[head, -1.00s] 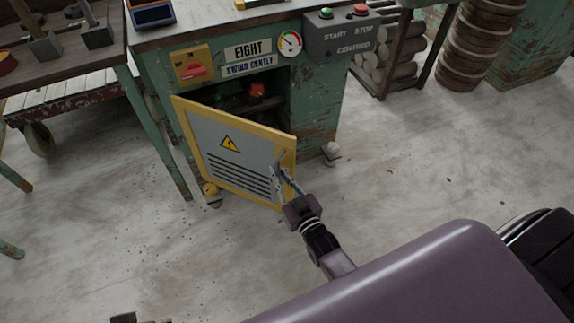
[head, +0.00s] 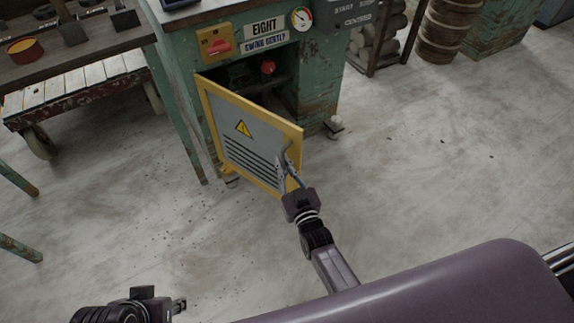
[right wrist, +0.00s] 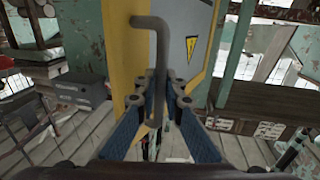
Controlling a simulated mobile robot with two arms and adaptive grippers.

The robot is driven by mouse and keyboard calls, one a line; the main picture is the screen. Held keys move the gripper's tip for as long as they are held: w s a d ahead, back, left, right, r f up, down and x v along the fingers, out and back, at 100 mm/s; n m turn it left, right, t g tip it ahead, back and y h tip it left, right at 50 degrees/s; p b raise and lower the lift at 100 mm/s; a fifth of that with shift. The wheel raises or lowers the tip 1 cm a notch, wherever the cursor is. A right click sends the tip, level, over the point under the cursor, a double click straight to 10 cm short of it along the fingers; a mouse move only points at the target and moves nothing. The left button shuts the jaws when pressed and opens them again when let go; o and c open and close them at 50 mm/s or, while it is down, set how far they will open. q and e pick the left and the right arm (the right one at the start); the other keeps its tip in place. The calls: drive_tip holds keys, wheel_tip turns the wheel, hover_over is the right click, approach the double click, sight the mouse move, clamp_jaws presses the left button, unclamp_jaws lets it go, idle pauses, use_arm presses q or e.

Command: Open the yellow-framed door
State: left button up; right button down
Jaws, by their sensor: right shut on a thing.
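The yellow-framed door (head: 249,129) has a grey panel with a warning triangle and dark slots. It stands partly open, hinged at its left side on the green cabinet (head: 318,87). Its bent grey handle (head: 289,151) is near the free right edge; it also shows in the right wrist view (right wrist: 159,55). My right gripper (head: 288,174) is shut on the handle, with its blue-sided fingers on both sides of the bar in the right wrist view (right wrist: 158,90). My left gripper (head: 181,305) is at the bottom left of the head view, away from the door; its jaws are unclear.
A red knob (head: 267,67) shows inside the cabinet. A wheeled cart (head: 84,85) and a workbench (head: 75,46) are at the left. Logs (head: 375,45) and stacked round pieces (head: 448,30) stand at the back right. The floor right of the door is clear.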

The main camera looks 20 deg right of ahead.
idle(0.4)
drive_tip(key=c, duration=2)
unclamp_jaws()
drive_tip(key=shift+s, duration=0.15)
drive_tip(key=s, duration=0.7)
drive_tip(key=s+d, duration=0.1)
drive_tip(key=s, duration=0.3)
drive_tip(key=shift+s, duration=0.35)
